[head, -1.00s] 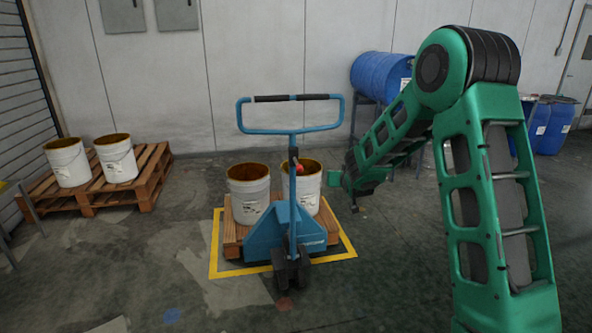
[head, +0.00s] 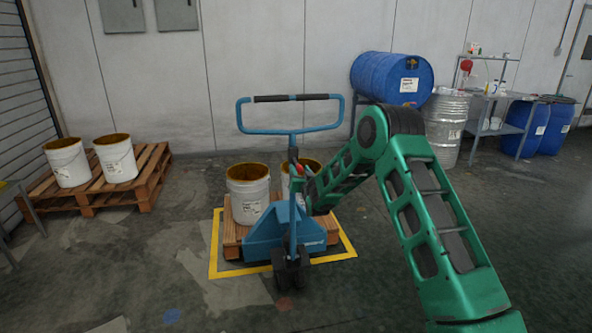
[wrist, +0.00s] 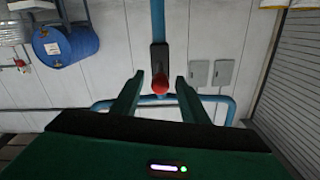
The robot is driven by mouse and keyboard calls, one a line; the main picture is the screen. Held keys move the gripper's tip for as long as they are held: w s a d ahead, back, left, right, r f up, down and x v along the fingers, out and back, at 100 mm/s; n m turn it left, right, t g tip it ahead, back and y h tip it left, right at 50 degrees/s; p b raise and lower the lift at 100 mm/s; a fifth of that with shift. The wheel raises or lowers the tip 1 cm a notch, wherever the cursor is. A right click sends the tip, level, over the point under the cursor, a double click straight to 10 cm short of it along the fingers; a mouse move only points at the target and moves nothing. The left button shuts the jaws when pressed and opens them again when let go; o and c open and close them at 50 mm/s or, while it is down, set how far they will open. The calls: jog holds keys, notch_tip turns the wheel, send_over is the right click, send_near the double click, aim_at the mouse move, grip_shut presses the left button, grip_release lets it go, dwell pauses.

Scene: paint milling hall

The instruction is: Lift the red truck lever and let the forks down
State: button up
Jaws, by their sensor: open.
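The blue pallet truck (head: 283,236) stands at a wooden pallet (head: 232,236), its handle (head: 290,131) upright. The lever's red knob (head: 299,169) is on the handle's stem below the loop. My gripper (head: 305,183) is beside the stem, close to the knob; its fingers are hard to make out there. In the wrist view the red knob (wrist: 160,84) shows between the two green fingertips of my open gripper (wrist: 160,79), with a gap on each side. I cannot tell whether the fingertips reach as deep as the knob. The forks are hidden under the pallet.
Two white buckets stand on the truck's pallet, the left bucket (head: 248,195) clearest. A yellow floor outline (head: 214,250) surrounds it. Another pallet (head: 148,187) with two buckets is at left. The front floor is clear.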

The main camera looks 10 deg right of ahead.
aim_at(297, 164)
jog(key=shift+w, duration=2.2)
